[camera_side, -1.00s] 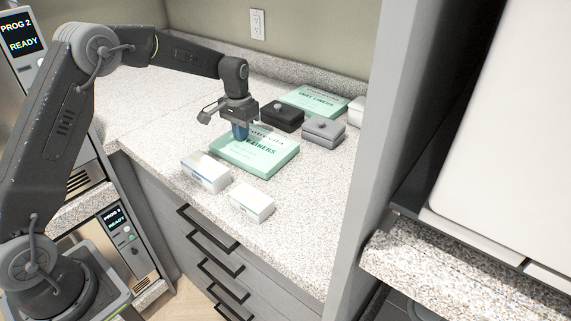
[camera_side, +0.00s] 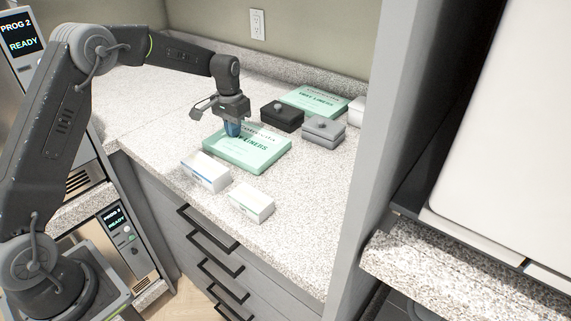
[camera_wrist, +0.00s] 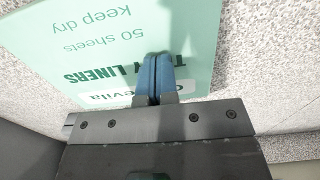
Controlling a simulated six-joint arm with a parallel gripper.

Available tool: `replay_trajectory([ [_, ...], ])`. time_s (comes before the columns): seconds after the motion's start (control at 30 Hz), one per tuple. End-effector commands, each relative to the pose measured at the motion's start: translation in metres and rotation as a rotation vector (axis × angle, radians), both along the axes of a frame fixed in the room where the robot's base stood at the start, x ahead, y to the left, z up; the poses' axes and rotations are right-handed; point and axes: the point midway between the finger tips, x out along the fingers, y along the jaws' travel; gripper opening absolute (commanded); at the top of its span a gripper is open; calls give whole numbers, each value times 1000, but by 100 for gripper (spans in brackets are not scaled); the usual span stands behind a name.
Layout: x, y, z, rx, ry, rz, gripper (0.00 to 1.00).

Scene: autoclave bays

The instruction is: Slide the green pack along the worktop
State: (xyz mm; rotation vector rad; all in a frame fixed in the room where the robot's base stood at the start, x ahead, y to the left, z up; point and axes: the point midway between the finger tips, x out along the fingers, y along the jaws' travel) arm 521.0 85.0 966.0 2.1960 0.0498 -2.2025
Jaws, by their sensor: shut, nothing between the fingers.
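The green pack (camera_side: 252,154), a flat box with "LINERS" lettering, lies on the speckled worktop (camera_side: 318,195). My gripper (camera_side: 233,130) points down with its blue fingertips at the pack's upper left part in the side view. The fingers are shut with nothing between them. In the wrist view the closed fingertips (camera_wrist: 155,75) lie over the green pack's printed face (camera_wrist: 120,40), beside the "LINERS" lettering. They look to be on or just above its top; I cannot tell whether they touch.
A second green pack (camera_side: 314,101) lies at the back. A black box (camera_side: 282,117) and a grey box (camera_side: 323,131) stand right of the gripper. Two white boxes (camera_side: 206,173) (camera_side: 251,203) stand near the front edge. A grey panel (camera_side: 362,150) bounds the right side.

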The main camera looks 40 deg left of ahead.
Motion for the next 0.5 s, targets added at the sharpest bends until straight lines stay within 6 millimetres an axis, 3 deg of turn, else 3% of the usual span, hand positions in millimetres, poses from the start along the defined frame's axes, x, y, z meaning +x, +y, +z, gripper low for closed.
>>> replay_trajectory([
  [0.5, 0, 5, 1, -1, -3, 0, 0],
])
